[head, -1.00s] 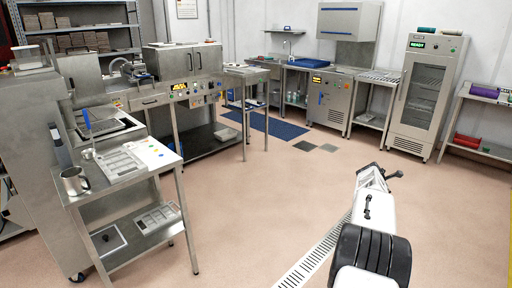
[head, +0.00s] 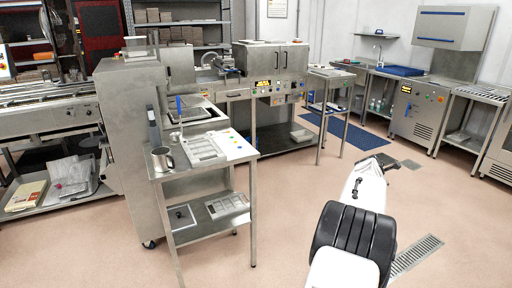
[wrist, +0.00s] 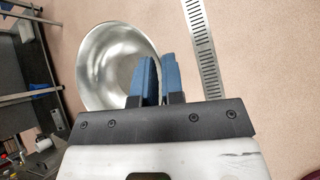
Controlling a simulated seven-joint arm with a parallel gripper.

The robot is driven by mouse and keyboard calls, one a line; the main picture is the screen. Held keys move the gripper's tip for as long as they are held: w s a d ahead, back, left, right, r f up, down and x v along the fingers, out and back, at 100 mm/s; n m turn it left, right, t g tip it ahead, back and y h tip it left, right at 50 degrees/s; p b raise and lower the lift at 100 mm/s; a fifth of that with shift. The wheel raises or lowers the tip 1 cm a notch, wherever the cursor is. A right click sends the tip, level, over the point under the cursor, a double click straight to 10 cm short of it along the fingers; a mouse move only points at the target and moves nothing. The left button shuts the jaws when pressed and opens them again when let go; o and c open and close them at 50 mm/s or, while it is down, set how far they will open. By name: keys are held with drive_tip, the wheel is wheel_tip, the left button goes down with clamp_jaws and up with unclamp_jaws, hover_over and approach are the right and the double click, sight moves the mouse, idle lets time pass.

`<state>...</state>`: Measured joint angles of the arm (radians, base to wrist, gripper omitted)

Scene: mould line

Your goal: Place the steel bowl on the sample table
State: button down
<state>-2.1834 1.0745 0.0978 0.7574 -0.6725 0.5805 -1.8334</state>
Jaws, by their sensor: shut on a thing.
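The steel bowl (wrist: 104,66) shows in the wrist view, shiny and round, with its open side facing the camera. My gripper (wrist: 160,78) has its two blue fingers at the bowl's right rim, shut on it, above the floor. The bowl is not visible in the head view, where only my white and black arm shows. A steel table (head: 178,166) stands left of my arm, with a mug, a grey tray and a lower shelf. A smaller steel table (head: 331,73) stands further back. I cannot tell from the pictures which one is the sample table.
The steel mug (head: 162,159) is on the near table's front left corner, and the grey compartment tray (head: 203,147) lies behind it. A tall steel cabinet (head: 127,130) stands at left. Floor around my arm is clear, with a drain grate (head: 417,254) at right.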

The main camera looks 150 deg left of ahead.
drive_tip(key=s+d+r+n+g+h, duration=0.1)
drive_tip(key=s+d+r+n+g, duration=0.15)
drive_tip(key=s+d, duration=1)
drive_tip(key=s+d+r+n+g, duration=0.1)
drive_tip(key=s+d+r+n, duration=0.25)
drive_tip(key=s+d, duration=0.9)
drive_tip(key=s+d+r+n+g+h, duration=0.1)
drive_tip(key=s+d+r, duration=0.1)
drive_tip(key=d, duration=0.6)
drive_tip(key=s+d+r+n+h, duration=0.1)
drive_tip(key=s+d+r, duration=0.1)
drive_tip(key=d, duration=0.7)
drive_tip(key=s+d+r+n+g, duration=0.1)
drive_tip(key=s+d+r, duration=0.2)
drive_tip(key=d, duration=0.6)
drive_tip(key=shift+d+r+g+h, duration=0.25)
drive_tip(key=shift+r+g+h, duration=0.05)
drive_tip(key=shift+g+h, duration=0.1)
drive_tip(key=shift+s, duration=0.15)
hover_over(249, 156)
drive_tip(key=shift+s+a+f, duration=0.15)
drive_tip(key=shift+a+f, duration=0.05)
drive_tip(key=shift+f, duration=0.55)
drive_tip(key=shift+f, duration=1.75)
drive_tip(key=shift+f, duration=0.1)
